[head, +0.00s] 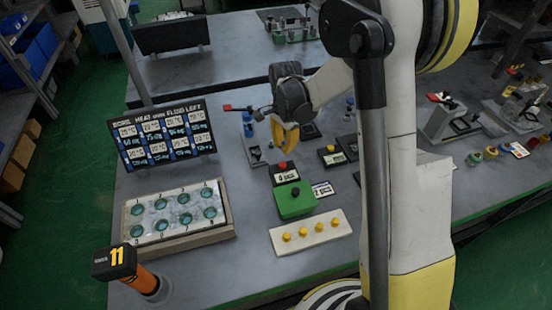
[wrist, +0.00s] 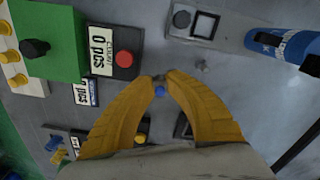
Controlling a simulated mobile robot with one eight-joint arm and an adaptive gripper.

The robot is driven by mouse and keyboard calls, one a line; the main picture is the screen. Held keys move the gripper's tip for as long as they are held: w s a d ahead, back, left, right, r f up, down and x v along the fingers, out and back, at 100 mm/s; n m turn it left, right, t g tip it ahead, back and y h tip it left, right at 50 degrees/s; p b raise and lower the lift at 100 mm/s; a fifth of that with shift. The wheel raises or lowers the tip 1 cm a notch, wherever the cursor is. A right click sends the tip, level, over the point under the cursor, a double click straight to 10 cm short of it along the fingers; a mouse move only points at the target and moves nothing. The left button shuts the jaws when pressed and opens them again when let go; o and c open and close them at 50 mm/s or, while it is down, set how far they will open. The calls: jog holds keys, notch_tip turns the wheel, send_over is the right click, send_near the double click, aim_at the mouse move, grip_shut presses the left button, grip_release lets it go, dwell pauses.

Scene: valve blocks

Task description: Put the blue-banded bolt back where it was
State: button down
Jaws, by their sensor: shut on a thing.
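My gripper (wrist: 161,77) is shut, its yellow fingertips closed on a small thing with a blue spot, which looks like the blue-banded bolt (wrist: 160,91). Most of the bolt is hidden between the fingers. In the head view my gripper (head: 286,146) hangs above the table behind the red-button counter, and the bolt cannot be made out there.
The counter (head: 284,174) with a red button, a green box (head: 295,200) and a white strip with yellow knobs (head: 311,233) stand in front. A blue press-like device (head: 248,124) stands left of my gripper. A numbered tray (head: 179,212) and a display board (head: 167,133) are farther left.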

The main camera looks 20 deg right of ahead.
aim_at(276, 159)
jog(key=shift+w+a+f+b, duration=0.3)
jog(key=shift+w+a+f, duration=0.6)
jog(key=shift+a, duration=0.1)
jog(key=shift+f+b, duration=0.9)
jog(key=shift+f, duration=0.95)
jog(key=shift+f, duration=0.25)
jog(key=c, duration=1.4)
grip_release()
jog(key=shift+r, duration=0.1)
jog(key=shift+r, duration=0.1)
